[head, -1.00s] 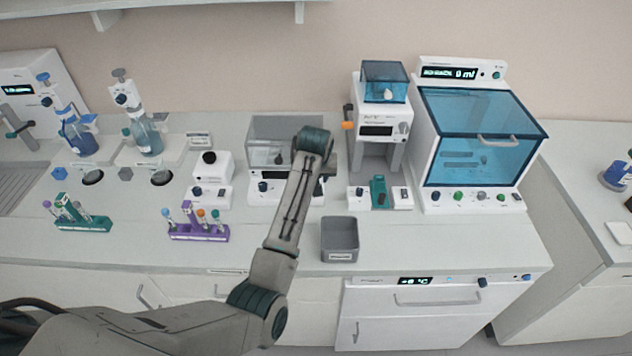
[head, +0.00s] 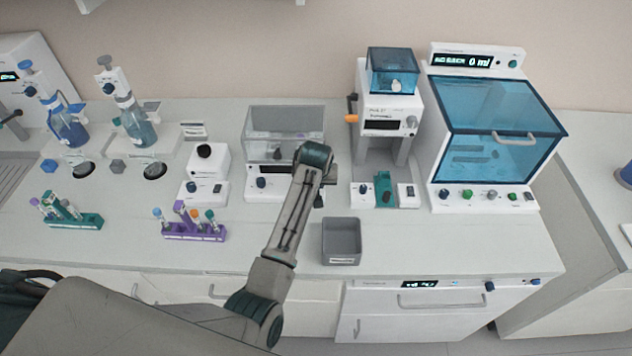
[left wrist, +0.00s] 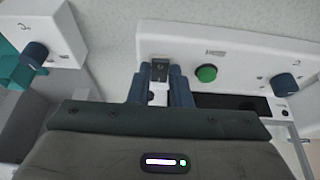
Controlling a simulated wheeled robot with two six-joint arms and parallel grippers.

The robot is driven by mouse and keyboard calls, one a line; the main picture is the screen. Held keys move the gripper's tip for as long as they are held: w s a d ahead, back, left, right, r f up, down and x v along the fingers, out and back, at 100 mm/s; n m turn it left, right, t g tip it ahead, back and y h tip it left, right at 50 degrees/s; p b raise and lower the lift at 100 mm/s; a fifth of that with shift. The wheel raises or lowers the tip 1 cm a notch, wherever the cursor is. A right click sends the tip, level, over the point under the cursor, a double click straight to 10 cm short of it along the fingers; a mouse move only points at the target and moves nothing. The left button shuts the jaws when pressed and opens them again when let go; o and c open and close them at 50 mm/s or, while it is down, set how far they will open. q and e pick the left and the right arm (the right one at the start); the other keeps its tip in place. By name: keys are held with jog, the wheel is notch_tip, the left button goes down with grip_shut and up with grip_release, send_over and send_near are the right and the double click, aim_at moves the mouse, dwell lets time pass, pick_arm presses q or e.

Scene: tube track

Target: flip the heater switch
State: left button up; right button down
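The white unit with a grey see-through box (head: 285,125) on the counter is taken to be the heater. Its front panel has a dark blue knob (head: 262,183); the panel's right end is hidden behind my left arm. In the left wrist view the panel shows a small switch on a dark plate (left wrist: 160,68), a round green button (left wrist: 206,73) and the knob (left wrist: 285,84). My left gripper (left wrist: 160,88) has its two blue fingers apart, one on each side of the switch. Whether they touch it, and which way the lever points, I cannot tell. My right gripper is not in view.
A white machine with a blue hopper (head: 391,70) stands just right, its knob (left wrist: 35,53) near my left gripper. A grey bin (head: 341,242) stands in front. Tube racks (head: 194,232) are at left, a blue-lidded cabinet (head: 500,125) at right.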

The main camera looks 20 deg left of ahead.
pick_arm(q)
grip_shut()
jog(key=shift+w+r, duration=0.1)
jog(key=shift+w, duration=0.05)
jog(key=shift+w+a+r+g, duration=0.15)
jog(key=shift+w+g, duration=0.1)
jog(key=shift+g, duration=0.65)
jog(key=shift+w+g+h, duration=0.15)
jog(key=shift+g+h, duration=0.35)
jog(key=shift+g, duration=0.3)
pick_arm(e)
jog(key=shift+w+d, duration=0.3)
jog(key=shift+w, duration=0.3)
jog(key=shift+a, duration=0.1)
pick_arm(q)
jog(key=o, duration=0.7)
grip_release()
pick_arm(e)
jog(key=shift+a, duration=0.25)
